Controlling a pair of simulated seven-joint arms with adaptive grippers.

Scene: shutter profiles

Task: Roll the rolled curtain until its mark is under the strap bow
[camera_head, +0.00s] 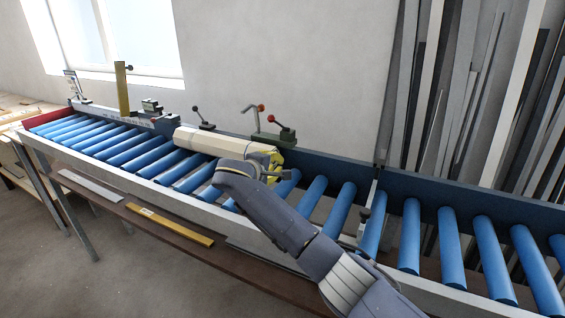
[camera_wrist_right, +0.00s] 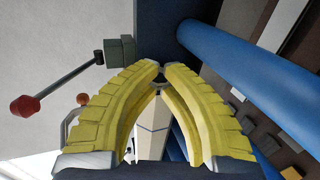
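The rolled curtain (camera_head: 217,143) is a long cream roll with flat facets, lying along the blue rollers near the back rail. My right gripper (camera_head: 270,158), with yellow fingers, is at the curtain's right end. In the right wrist view the ribbed fingers (camera_wrist_right: 161,72) arch to either side with their tips close together, and a pale part of the curtain (camera_wrist_right: 152,128) shows between them. I cannot tell whether they press on it. I cannot make out a mark on the curtain or clearly identify the strap bow. My left gripper is not in view.
Behind the curtain are a lever with a black knob (camera_head: 196,109) and a green clamp with red knobs (camera_head: 275,135). A yellow upright (camera_head: 122,88) stands farther left. The blue rollers (camera_head: 409,238) at right are bare. Long profiles (camera_head: 465,90) lean on the wall.

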